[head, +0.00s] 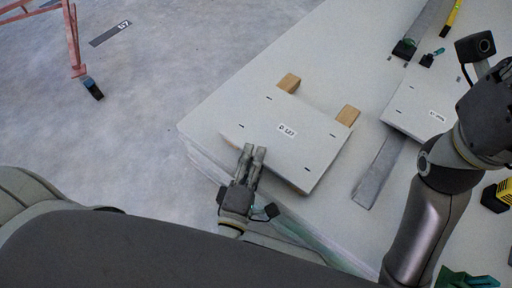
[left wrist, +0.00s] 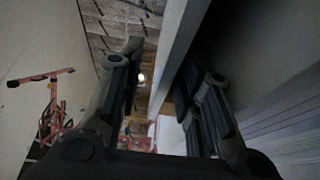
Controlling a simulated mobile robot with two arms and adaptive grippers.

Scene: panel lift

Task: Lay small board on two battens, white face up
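The small board (head: 310,153), pale with a small label and several dark slots, lies over two wooden battens on a large pale sheet stack. The ends of one batten (head: 289,82) and the other batten (head: 348,116) stick out past its far edge; the rest is hidden under it. My left gripper (head: 254,149) is at the board's near left edge. In the left wrist view, its fingers (left wrist: 165,95) stand apart, with a pale edge strip (left wrist: 182,45) between them, nearer the right finger. My right arm is at the right; its fingers are out of view.
The sheet stack (head: 225,105) has its edge beside my left gripper. Another labelled board (head: 414,101) and a grey strip (head: 380,170) lie to the right. A yellow tool (head: 452,18) lies at the back. A red wheeled frame (head: 74,40) stands on the floor.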

